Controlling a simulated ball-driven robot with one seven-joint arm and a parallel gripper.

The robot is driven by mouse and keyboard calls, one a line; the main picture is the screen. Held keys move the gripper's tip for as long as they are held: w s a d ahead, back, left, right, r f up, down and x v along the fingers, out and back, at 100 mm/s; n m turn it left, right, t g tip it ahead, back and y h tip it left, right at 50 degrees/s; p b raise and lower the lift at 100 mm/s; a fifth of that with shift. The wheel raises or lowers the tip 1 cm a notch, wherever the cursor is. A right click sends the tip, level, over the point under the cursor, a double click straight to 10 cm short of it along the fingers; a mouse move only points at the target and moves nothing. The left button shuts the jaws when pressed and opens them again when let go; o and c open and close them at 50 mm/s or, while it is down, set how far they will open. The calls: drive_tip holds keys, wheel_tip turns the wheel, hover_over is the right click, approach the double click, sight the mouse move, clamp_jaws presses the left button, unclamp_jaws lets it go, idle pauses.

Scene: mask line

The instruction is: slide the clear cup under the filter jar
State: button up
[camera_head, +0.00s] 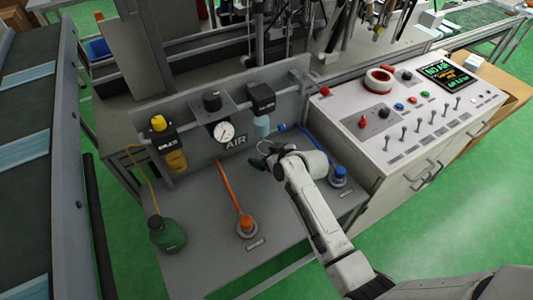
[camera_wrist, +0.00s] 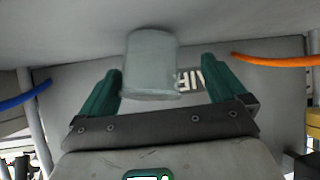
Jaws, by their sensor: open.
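The clear cup (camera_wrist: 150,65) stands on the grey shelf, looking pale grey and upside down in the wrist view. My open gripper (camera_wrist: 160,72) has one green finger on each side of it, with gaps to both. In the head view my gripper (camera_head: 262,160) is low over the shelf, in front of the AIR panel, and largely hides the cup. A pale bluish jar (camera_head: 262,127) hangs from a black unit just behind my gripper. An amber jar (camera_head: 176,160) hangs under the yellow-knobbed unit further left. I cannot tell for certain which is the filter jar.
A gauge (camera_head: 224,132) sits on the panel. An orange hose (camera_head: 230,190) runs down to an orange fitting, and a blue-capped fitting (camera_head: 340,174) stands right of my gripper. A green bottle (camera_head: 167,233) is at the left front. The shelf between bottle and orange hose is clear.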

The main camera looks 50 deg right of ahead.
drive_tip(key=shift+f, duration=0.1)
drive_tip(key=d+v, duration=0.1)
drive_tip(key=v, duration=1)
drive_tip(key=shift+a, duration=0.4)
drive_tip(key=shift+w, duration=0.1)
drive_tip(key=s+a+f+g, duration=0.1)
drive_tip(key=s+a, duration=0.1)
drive_tip(key=s, duration=0.1)
drive_tip(key=s+a+f+g+y, duration=0.1)
drive_tip(key=s+a+g, duration=0.1)
drive_tip(key=a, duration=0.1)
drive_tip(key=s+a+f+n+g, duration=0.1)
drive_tip(key=s+a, duration=0.2)
drive_tip(key=shift+s+a+f+g+y, duration=0.15)
drive_tip(key=shift+s+f+g+y, duration=0.15)
drive_tip(key=shift+f, duration=0.1)
drive_tip(key=s+a+g, duration=0.4)
drive_tip(key=s+g, duration=0.1)
drive_tip(key=s, duration=0.7)
drive_tip(key=shift+s+a, duration=0.2)
drive_tip(key=shift+s, duration=0.1)
